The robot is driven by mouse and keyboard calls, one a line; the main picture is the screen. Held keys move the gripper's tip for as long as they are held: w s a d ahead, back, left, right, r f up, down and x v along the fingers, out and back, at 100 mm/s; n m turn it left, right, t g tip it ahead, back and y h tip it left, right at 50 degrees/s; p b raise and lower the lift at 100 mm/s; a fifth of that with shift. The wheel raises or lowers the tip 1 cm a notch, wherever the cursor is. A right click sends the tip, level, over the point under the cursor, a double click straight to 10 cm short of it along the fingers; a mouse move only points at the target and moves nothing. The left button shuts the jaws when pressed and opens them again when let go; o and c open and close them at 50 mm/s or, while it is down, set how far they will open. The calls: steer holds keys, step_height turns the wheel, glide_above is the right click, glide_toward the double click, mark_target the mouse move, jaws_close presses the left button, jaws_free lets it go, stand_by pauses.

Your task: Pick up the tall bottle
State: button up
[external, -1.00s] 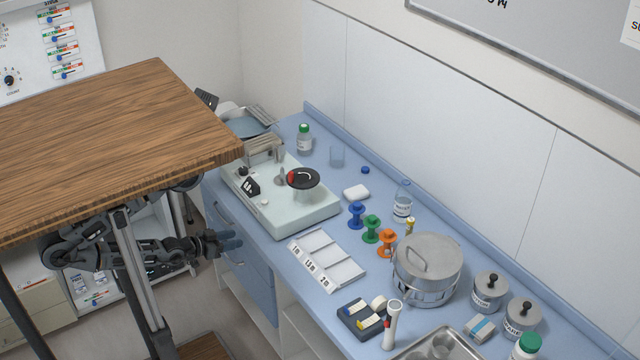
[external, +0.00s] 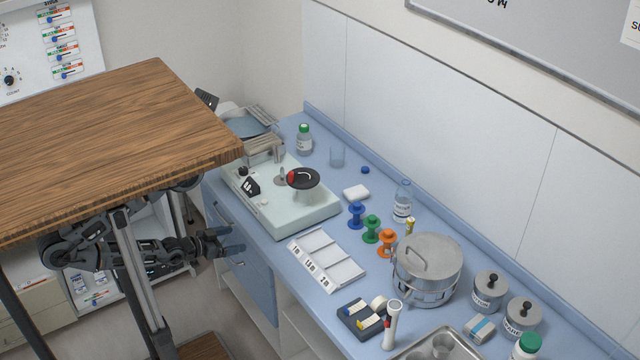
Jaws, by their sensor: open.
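A tall clear bottle (external: 402,203) with a white label stands upright on the blue counter, behind the colored spools. A shorter bottle with a green cap (external: 304,140) stands near the back left corner, and a white bottle with a green cap (external: 526,346) is cut off at the lower right edge. I cannot be sure which the task means; the clear one looks tallest. My gripper (external: 238,243) is open and empty, low in front of the counter's drawers, left of and well apart from all the bottles.
A pale balance-like device (external: 285,205) stands between my gripper and the back wall. A white sectioned tray (external: 325,262), blue, green and orange spools (external: 372,229) and a steel pot (external: 428,266) crowd the counter. A wooden tabletop (external: 110,140) lies above my arm.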

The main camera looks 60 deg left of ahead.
steer(key=w+a+r+n+t+y+p, duration=0.2)
steer(key=w+r+n+t+y+p, duration=0.3)
steer(key=w+r, duration=0.95)
steer(key=w+a+r+n+t+y+p, duration=0.3)
steer(key=w+r+y+p, duration=0.35)
steer(key=w+r, duration=0.8)
steer(key=w+d+f+m+g+h+b, duration=0.1)
steer(key=w+d+f+m+h, duration=0.15)
steer(key=d+m+h, duration=0.5)
steer(key=w+d+f+m+h, duration=0.2)
steer(key=w+d+m+h, duration=0.25)
steer(key=d+m, duration=0.5)
steer(key=w+d+f+m+g+h+b, duration=0.1)
steer(key=w+d+f+m+h, duration=0.15)
steer(key=d+m+h, duration=0.55)
steer(key=w+d+f+m+g+y, duration=0.3)
steer(key=w+d+f+m+g, duration=0.3)
steer(key=f+m, duration=0.3)
steer(key=m+g+y+b, duration=0.2)
steer(key=m+y, duration=0.4)
steer(key=y, duration=0.4)
glide_toward(400, 202)
steer(key=w, duration=0.1)
steer(key=x, duration=1.2)
steer(key=shift+a+f+p, duration=0.15)
steer(key=shift+a+p, duration=0.1)
steer(key=shift+p, duration=0.05)
